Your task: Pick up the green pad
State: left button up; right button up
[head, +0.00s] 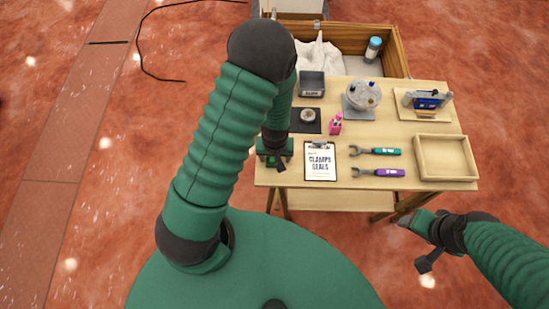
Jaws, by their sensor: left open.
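My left gripper (276,162) is open over the near left corner of the wooden table. A small patch of green, which looks like the green pad (270,161), shows right at its fingers. My arm and hand hide most of this spot, so I cannot tell whether the fingers touch the pad. My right gripper (424,243) is off the table's near right side, over the floor.
A clipboard (320,162) lies just right of my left gripper. Teal (375,152) and purple (378,173) wrenches, a pink bottle (336,124), a grey bin (312,83), a round clear container (362,95) and an empty wooden tray (445,157) share the table (410,125). A crate (397,52) stands behind.

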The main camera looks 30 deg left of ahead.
pick_arm(q)
jog(key=shift+d, duration=0.1)
jog(key=shift+a+f, duration=0.1)
jog(key=shift+a, duration=0.7)
jog(key=c, duration=0.8)
jog(key=shift+c, duration=1.4)
jog(key=shift+d, duration=0.25)
grip_shut()
jog(key=shift+d, duration=0.25)
jog(key=shift+a+r, duration=0.25)
jog(key=shift+r, duration=0.55)
notch_tip(320, 180, up, 2)
jog(key=shift+a+r, duration=0.15)
jog(key=s+a+b, duration=0.1)
jog(key=s+a, duration=0.3)
jog(key=a, duration=0.2)
jog(key=s+a+r, duration=0.1)
jog(key=s+a, duration=0.3)
jog(key=a, duration=0.3)
jog(key=shift+s+a+b, duration=0.15)
jog(key=shift+s+b, duration=0.15)
jog(key=shift+b, duration=0.1)
pick_arm(e)
jog(key=shift+s+a+f, duration=0.1)
jog(key=shift+a+f, duration=0.35)
jog(key=shift+f, duration=0.35)
pick_arm(q)
jog(key=shift+r, duration=0.15)
pick_arm(e)
jog(key=shift+d, duration=0.1)
